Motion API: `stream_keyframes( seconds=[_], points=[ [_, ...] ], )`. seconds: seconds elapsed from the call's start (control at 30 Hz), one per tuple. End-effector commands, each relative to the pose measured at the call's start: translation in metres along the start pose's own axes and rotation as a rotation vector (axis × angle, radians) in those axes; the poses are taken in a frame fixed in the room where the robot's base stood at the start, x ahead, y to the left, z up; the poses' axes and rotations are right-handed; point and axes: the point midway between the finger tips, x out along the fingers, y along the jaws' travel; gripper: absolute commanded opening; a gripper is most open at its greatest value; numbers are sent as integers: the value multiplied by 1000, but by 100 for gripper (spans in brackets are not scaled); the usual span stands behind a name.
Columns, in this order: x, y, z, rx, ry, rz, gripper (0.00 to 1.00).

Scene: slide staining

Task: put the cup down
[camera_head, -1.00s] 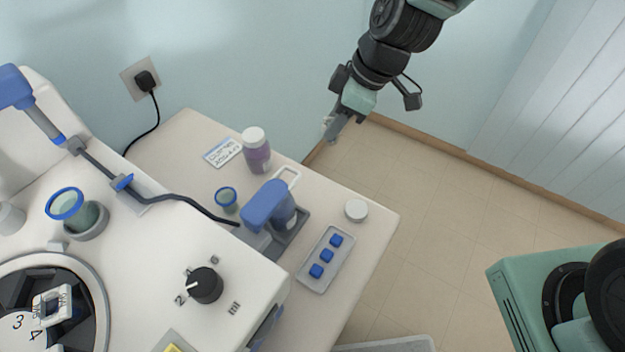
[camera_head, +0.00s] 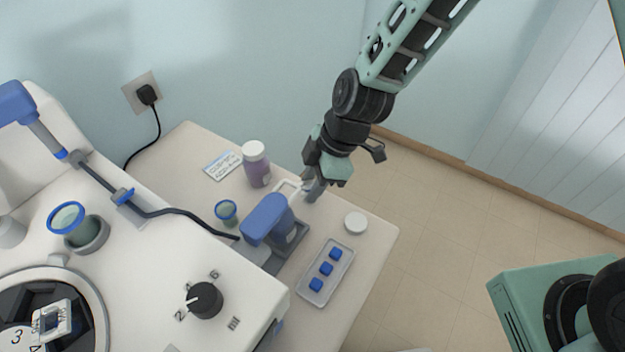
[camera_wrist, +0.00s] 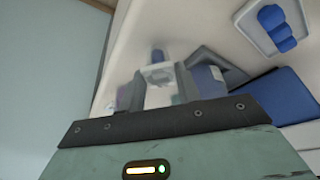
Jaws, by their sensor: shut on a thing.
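A cup (camera_head: 290,217) with a white loop handle (camera_head: 288,187) stands on the grey base under the blue dispenser head (camera_head: 265,216). The head hides most of the cup. My gripper (camera_head: 307,186) is at the handle, on the side towards the wall, and is shut on it. In the wrist view, my gripper (camera_wrist: 158,82) shows pale and blurred in the middle. I cannot tell there exactly how the handle sits between the fingers. A small blue-rimmed cup (camera_head: 226,211) stands on the table to the left.
A purple bottle with a white lid (camera_head: 256,170) stands close behind the dispenser. A white round lid (camera_head: 355,223) and a tray with blue cubes (camera_head: 312,292) lie in front. The white machine (camera_head: 150,270) fills the left. The table's right edge is near.

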Motion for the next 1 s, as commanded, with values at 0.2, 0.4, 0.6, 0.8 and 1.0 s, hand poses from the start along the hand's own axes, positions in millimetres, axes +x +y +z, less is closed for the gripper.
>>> stream_keyframes(
  seconds=[0.2,0.4,0.6,0.8,1.0],
  points=[
    [5,0,2,1,0,2,12],
    [8,0,3,0,0,2,11],
    [8,0,3,0,0,1,55],
    [7,0,3,1,0,1,55],
    [-4,1,2,0,1,4,55]
  ],
)
